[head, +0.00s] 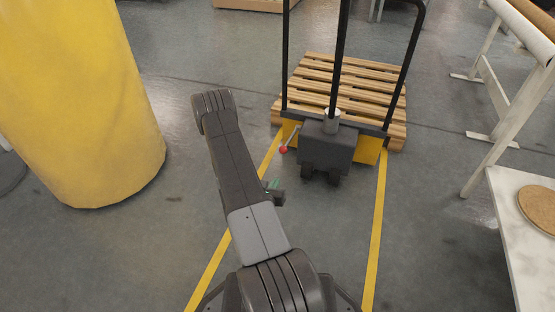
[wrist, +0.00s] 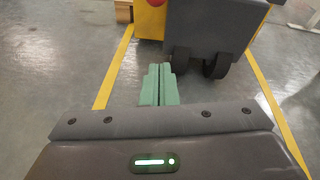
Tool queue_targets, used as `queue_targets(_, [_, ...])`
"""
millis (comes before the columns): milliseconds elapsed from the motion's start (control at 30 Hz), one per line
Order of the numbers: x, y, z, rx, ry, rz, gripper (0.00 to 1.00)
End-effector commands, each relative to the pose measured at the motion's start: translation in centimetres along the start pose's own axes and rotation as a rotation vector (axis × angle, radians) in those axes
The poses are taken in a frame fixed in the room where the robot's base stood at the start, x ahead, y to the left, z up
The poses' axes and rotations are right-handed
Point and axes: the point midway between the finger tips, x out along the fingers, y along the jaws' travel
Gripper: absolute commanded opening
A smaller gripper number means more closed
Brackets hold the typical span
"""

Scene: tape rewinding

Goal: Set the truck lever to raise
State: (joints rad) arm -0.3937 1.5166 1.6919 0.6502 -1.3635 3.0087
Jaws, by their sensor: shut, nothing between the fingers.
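The pallet truck (head: 325,146) stands ahead in the head view, with a dark grey block, two dark wheels and yellow parts at its sides. Its lever is a short thin rod at the block's left side with a red knob (head: 283,150), which sits low and to the left. In the wrist view the truck's grey block (wrist: 205,30) is at the top, and a bit of red (wrist: 157,2) shows at the top edge. My gripper (wrist: 159,70) has green fingers pressed together and empty, apart from the truck. In the head view my gripper (head: 272,186) is partly hidden by my arm, nearer than the knob.
A wooden pallet (head: 350,85) lies behind the truck. Yellow floor lines (head: 378,220) flank the lane. A large yellow cylinder (head: 75,100) stands at left. A white table (head: 515,235) with a round brown disc (head: 538,208) is at right. The floor before the truck is clear.

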Motion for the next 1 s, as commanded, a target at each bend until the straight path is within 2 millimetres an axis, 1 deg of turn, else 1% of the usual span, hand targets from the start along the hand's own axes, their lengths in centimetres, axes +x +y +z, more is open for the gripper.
queue_targets(167, [0.3,0.0,-0.1,0.001,-0.001,-0.001,0.00])
queue_targets(267, [1.2,0.0,-0.1,0.003,-0.001,-0.002,0.00])
queue_targets(367, [2.9,-0.1,-0.2,0.003,-0.003,-0.003,0.00])
queue_targets(700, [10.3,0.0,-0.3,0.003,-0.004,-0.003,0.00])
queue_targets(800, [10.5,0.0,1.4,0.002,-0.004,-0.001,0.00])
queue_targets(1000, [10.9,0.0,3.2,0.001,-0.002,0.000,0.00])
